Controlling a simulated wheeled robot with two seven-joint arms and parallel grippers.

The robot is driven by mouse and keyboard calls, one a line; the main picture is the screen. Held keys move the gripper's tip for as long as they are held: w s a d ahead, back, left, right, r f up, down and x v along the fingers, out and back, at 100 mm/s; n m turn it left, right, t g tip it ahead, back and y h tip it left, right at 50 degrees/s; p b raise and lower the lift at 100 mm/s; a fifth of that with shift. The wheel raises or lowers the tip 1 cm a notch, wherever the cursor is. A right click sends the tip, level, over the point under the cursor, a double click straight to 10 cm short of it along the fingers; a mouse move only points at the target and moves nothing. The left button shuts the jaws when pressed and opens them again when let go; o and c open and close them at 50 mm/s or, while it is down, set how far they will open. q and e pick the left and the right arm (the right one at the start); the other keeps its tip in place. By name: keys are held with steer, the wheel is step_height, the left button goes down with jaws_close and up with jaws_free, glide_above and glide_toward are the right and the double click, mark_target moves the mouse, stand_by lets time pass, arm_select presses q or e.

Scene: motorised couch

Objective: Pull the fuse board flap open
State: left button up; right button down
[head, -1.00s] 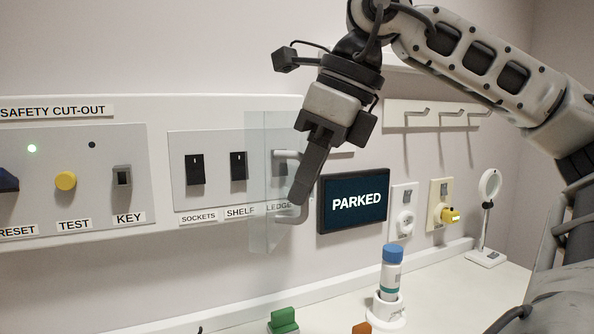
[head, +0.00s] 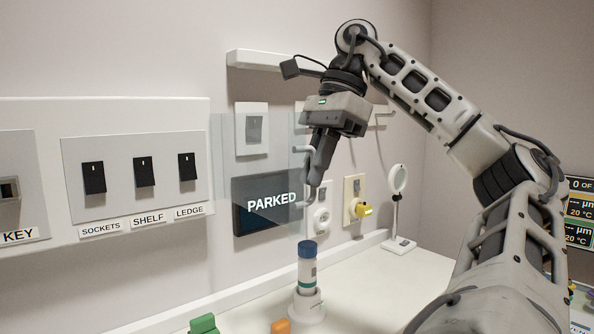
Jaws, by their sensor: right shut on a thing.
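The fuse board flap (head: 222,150) is a clear panel at the right edge of the fuse board (head: 130,215). It stands swung out to the right, and I see the wall and the screen through it. Its pale bar handle (head: 301,149) is on the flap's far right edge. My right gripper (head: 316,180) is shut on this handle, its dark fingers pointing down and covering the handle's middle. Three black switches, SOCKETS (head: 93,178), SHELF (head: 144,171) and LEDGE (head: 187,167), show uncovered on the board. My left gripper is out of view.
A PARKED screen (head: 250,222) is partly behind the flap. A blue-capped bottle (head: 307,268) stands on the worktop below the gripper, near green (head: 204,324) and orange (head: 281,326) pieces. A round mirror-like stand (head: 399,205) is at right. The worktop's middle right is clear.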

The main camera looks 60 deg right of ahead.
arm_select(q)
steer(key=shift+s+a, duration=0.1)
arm_select(e)
steer(key=shift+d, duration=0.35)
steer(key=shift+r, duration=0.1)
steer(key=c, duration=1.5)
jaws_free()
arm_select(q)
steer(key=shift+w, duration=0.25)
arm_select(e)
steer(key=shift+w, duration=0.15)
